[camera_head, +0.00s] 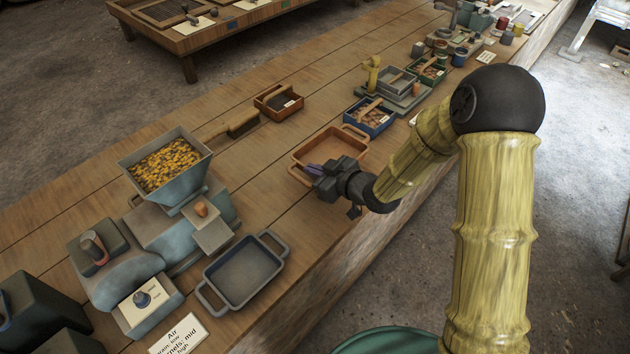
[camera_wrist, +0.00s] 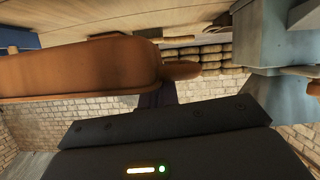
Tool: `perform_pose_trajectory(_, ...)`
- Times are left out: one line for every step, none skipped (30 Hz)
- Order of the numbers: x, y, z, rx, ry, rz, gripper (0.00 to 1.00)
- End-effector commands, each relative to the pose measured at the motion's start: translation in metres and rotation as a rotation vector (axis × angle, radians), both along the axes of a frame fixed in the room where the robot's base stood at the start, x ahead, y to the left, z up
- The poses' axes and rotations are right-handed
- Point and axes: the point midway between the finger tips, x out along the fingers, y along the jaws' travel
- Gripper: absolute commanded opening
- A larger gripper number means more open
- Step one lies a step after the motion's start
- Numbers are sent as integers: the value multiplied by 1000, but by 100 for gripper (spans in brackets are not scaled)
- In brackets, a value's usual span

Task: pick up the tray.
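An orange-brown tray (camera_head: 328,146) with a loop handle at each end sits near the table's front edge. My gripper (camera_head: 314,169) is at the tray's near-left end, close to that handle. In the wrist view the tray's side (camera_wrist: 75,65) fills the upper left, and its handle (camera_wrist: 182,70) sticks out to the right. A dark finger (camera_wrist: 155,95) shows just below the handle. The frames do not show whether the fingers are closed around the handle. A second, dark grey tray (camera_head: 243,273) with two handles lies empty in front of the grey machine.
A grey machine with a hopper of yellow kernels (camera_head: 165,165) stands to the left. A small brown box (camera_head: 279,102) and a blue box (camera_head: 369,117) with contents are behind the orange tray. A brush (camera_head: 235,125) lies near the hopper. The planks left of the orange tray are clear.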

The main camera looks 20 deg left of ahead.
Motion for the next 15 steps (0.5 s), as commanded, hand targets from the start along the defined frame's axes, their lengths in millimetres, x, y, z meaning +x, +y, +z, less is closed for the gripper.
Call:
perform_pose_trajectory(1,0,6,1,-3,-1,0)
perform_pose_trajectory(0,0,8,1,-2,-1,0)
perform_pose_trajectory(0,0,9,0,-2,-1,0)
perform_pose_trajectory(0,0,10,0,-1,-1,0)
perform_pose_trajectory(0,0,10,0,0,-1,0)
perform_pose_trajectory(0,0,10,0,0,-1,0)
perform_pose_trajectory(0,0,10,0,0,0,0)
perform_pose_trajectory(0,0,10,0,0,0,0)
perform_pose_trajectory(0,0,10,0,0,0,0)
perform_pose_trajectory(0,0,10,0,0,0,0)
perform_pose_trajectory(0,0,10,0,0,0,0)
perform_pose_trajectory(0,0,10,0,0,0,0)
perform_pose_trajectory(0,0,10,0,0,0,0)
perform_pose_trajectory(0,0,10,0,0,0,0)
perform_pose_trajectory(0,0,10,0,0,0,0)
